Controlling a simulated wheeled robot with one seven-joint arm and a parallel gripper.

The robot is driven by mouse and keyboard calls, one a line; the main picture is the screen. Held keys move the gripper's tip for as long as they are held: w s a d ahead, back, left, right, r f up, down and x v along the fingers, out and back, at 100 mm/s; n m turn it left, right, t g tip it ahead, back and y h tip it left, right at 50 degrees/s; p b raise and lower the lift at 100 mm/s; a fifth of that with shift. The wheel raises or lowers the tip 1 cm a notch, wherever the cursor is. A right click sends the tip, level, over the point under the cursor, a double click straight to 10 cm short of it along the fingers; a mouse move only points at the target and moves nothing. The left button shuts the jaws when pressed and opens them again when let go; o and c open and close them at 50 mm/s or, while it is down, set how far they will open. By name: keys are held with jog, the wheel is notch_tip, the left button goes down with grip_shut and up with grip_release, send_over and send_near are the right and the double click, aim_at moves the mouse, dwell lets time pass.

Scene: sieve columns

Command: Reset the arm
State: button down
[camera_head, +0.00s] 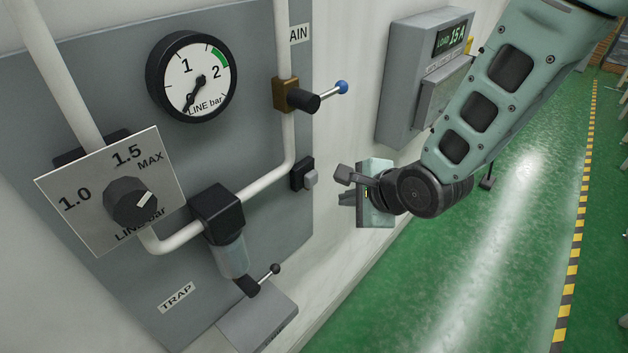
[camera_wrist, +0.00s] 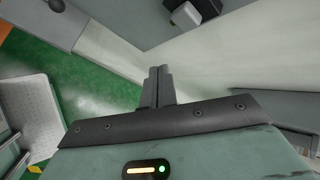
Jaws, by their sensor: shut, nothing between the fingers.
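My gripper (camera_head: 347,198) is at the end of my pale green arm, in front of the wall and to the right of the grey panel (camera_head: 255,55). It points left toward the panel and touches nothing that I can see. In the wrist view its two dark fingers (camera_wrist: 159,87) lie together, shut and empty. My arm reaches in from the upper right of the head view, bent at the wrist joint.
The panel carries a round gauge (camera_head: 191,77), a blue-tipped valve lever (camera_head: 322,92), a regulator knob (camera_head: 131,202), a trap bowl (camera_head: 232,257) and a small switch (camera_head: 305,176). A grey load box (camera_head: 406,80) hangs behind my arm. Green floor (camera_head: 490,270) lies open at right.

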jog(key=s+d+r+n+g+h+b, duration=0.1)
jog(key=s+d+r+n+g, duration=0.1)
jog(key=s+n, duration=0.5)
jog(key=s+d+r+n+g+h+b, duration=0.1)
jog(key=s+d+r+n+g+h, duration=0.1)
jog(key=s+d+n, duration=0.3)
jog(key=s+d+r+n+g+h, duration=0.2)
jog(key=s+d+r+n, duration=0.1)
jog(key=s+n, duration=0.7)
jog(key=shift+s+d+n+g+b, duration=0.2)
jog(key=shift+s+n+g+b, duration=0.2)
jog(key=shift+n, duration=0.3)
jog(key=shift+a, duration=0.1)
